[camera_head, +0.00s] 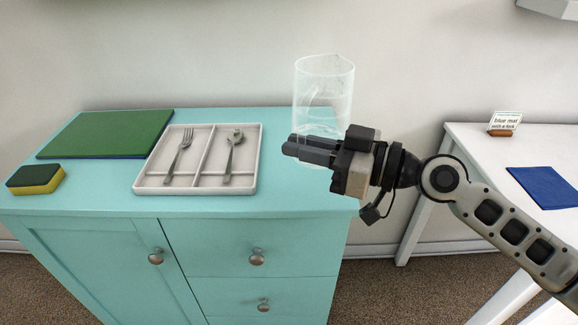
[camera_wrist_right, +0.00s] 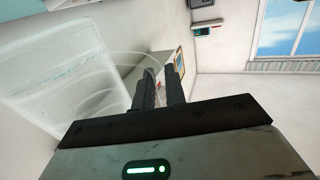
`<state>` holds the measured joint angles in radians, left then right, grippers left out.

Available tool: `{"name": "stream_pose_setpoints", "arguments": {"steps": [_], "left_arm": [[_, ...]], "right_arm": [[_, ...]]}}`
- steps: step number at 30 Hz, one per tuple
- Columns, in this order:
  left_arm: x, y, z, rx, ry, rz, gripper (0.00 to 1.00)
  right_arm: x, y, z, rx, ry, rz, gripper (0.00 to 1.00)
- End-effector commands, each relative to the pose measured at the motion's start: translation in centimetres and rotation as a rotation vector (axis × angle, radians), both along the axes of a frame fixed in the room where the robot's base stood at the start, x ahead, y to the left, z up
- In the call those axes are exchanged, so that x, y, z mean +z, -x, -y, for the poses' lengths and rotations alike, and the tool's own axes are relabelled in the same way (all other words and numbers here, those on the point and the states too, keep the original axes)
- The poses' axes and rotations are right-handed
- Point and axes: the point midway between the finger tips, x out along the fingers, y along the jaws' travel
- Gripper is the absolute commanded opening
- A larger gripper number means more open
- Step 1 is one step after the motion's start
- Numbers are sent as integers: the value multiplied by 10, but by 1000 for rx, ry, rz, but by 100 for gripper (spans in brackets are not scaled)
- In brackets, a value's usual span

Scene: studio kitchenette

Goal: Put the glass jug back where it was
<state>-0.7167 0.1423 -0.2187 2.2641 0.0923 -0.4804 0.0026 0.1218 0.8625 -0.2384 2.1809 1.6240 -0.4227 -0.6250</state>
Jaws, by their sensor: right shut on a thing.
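The clear glass jug (camera_head: 324,82) is upright at the right end of the turquoise cabinet in the head view. My right gripper (camera_head: 288,146) is shut on it, with the fingers across its lower part. In the right wrist view the jug (camera_wrist_right: 60,75) fills the left side, and the gripper fingers (camera_wrist_right: 160,88) close on its thin curved handle. Whether the jug's base touches the cabinet top cannot be told, as the gripper covers part of it. My left gripper is not in view.
The turquoise cabinet top (camera_head: 285,185) holds a cutlery tray (camera_head: 145,187) with a fork and spoon, a green board (camera_head: 105,132) and a sponge (camera_head: 36,179). To the right, a white table (camera_head: 465,145) bears a blue mat (camera_head: 545,187) and a small sign (camera_head: 506,122).

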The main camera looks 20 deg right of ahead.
Motion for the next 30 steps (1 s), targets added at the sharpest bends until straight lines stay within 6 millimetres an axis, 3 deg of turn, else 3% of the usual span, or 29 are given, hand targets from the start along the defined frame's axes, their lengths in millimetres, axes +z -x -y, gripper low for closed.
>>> {"name": "stream_pose_setpoints", "arguments": {"steps": [12,18,30], "left_arm": [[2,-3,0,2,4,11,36],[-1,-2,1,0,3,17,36],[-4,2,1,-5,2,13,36]], "right_arm": [[-32,-23,-19,-3,-3,12,0],[-58,-22,-17,-4,-1,11,0],[-63,-22,-17,-3,1,15,0]]}}
